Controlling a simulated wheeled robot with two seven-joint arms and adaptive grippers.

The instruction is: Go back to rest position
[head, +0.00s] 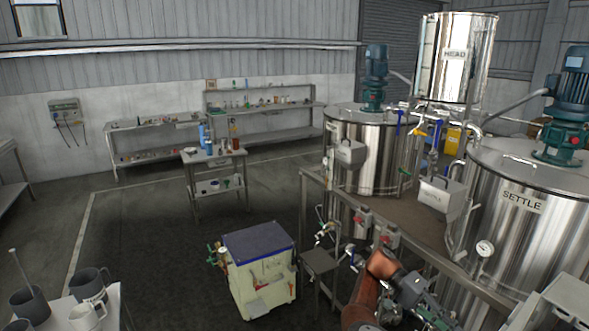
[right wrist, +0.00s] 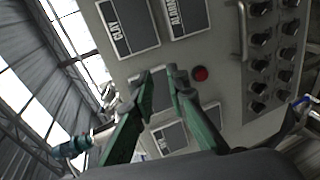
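My right arm rises at the bottom of the head view, right of centre, with its dark gripper (head: 432,316) low in the picture in front of the tanks. In the right wrist view the two green-padded fingers (right wrist: 161,78) stand apart with a gap between their tips, and nothing shows between them. A grey control panel (right wrist: 225,70) with a red button (right wrist: 200,74) and dark labelled plates lies beyond the fingers. I cannot tell how far the fingertips are from it. My left gripper is not in view.
The steel SETTLE tank (head: 530,235) stands close on the right, by a platform (head: 385,210) with valves and pipes. A pale cabinet with a blue top (head: 257,242) stands left of my arm. Mugs (head: 88,283) stand on a table at lower left. Floor at left is open.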

